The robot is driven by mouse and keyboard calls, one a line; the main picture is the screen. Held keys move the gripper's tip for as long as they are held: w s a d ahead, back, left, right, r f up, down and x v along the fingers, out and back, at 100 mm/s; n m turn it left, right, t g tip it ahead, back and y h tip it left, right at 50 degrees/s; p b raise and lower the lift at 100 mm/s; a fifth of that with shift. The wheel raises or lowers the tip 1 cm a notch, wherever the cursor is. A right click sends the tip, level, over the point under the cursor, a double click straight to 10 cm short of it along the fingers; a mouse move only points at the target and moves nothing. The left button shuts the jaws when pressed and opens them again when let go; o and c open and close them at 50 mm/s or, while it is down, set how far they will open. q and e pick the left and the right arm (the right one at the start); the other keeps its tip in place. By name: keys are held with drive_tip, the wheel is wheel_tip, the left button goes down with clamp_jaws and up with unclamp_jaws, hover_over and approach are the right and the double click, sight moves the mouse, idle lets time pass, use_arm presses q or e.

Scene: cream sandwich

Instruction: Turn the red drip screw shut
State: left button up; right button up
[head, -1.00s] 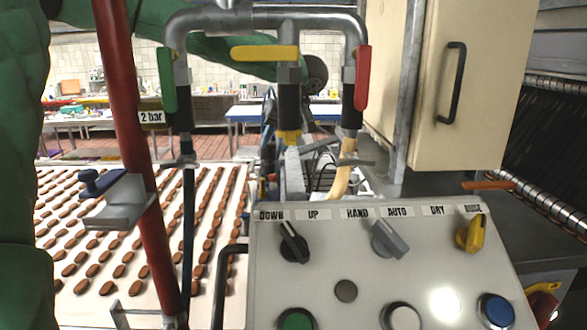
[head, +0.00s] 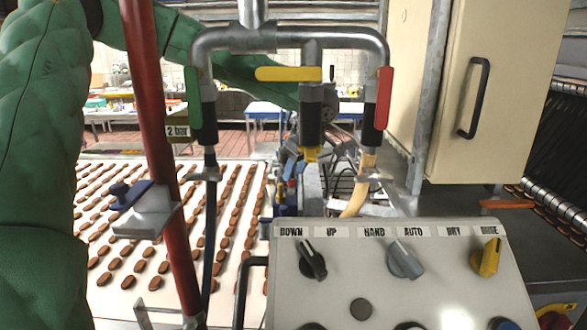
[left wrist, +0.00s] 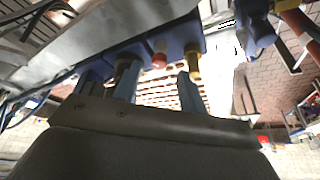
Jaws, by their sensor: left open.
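The red drip screw (left wrist: 160,56) shows in the left wrist view as a small red knob on the underside of a blue block (left wrist: 181,38). The red screw appears between the two fingers, with a gap seeming to remain; I cannot tell whether anything touches. In the head view, my left arm reaches behind the pipes, and its gripper is largely hidden there. My right gripper is not in view.
Pipes with green, yellow and red (head: 384,98) valve handles hang in front of my left arm. A control panel (head: 400,290) with knobs stands in front. A red post (head: 160,120) and a conveyor (head: 130,270) of brown biscuits are at left, a cream cabinet (head: 500,80) at right.

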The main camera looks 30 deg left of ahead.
sight(291, 183)
use_arm(q)
drive_tip(key=shift+p+x, duration=0.4)
drive_tip(key=shift+x, duration=0.75)
drive_tip(key=shift+c, duration=0.2)
